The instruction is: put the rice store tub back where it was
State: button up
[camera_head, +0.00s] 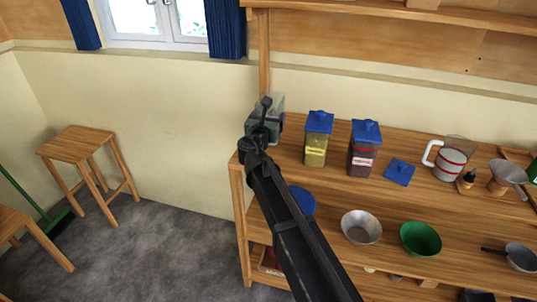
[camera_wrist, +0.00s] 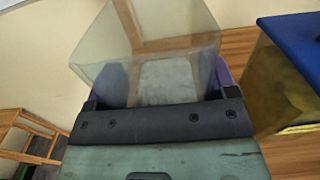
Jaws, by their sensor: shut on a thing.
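A clear tub (camera_head: 277,104) is at the left end of the wooden shelf's upper board, partly hidden behind my arm. In the wrist view the tub (camera_wrist: 145,42) shows see-through walls and a pale patch low inside it; I cannot read a label. I cannot tell whether the tub's base touches the board. A loose blue lid (camera_head: 400,172) lies flat on the board further right.
A yellow-filled tub with a blue lid (camera_head: 317,138) stands close to the right of the held tub. A dark-filled lidded tub (camera_head: 364,148) and a measuring jug (camera_head: 450,160) stand beyond it. A wooden post (camera_head: 264,55) rises behind. Bowls (camera_head: 361,227) sit lower.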

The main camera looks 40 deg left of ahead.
notch_tip(320, 180, down, 6)
jog(key=b, duration=0.4)
jog(key=shift+f+b, duration=0.1)
jog(key=shift+b, duration=0.2)
jog(key=shift+r, duration=0.3)
jog(key=shift+f, duration=0.3)
jog(key=o, duration=1.3)
jog(key=shift+r, duration=0.1)
jog(key=shift+r+p, duration=0.35)
jog(key=shift+p, duration=0.1)
jog(key=v, duration=1.2)
jog(key=shift+f, duration=0.25)
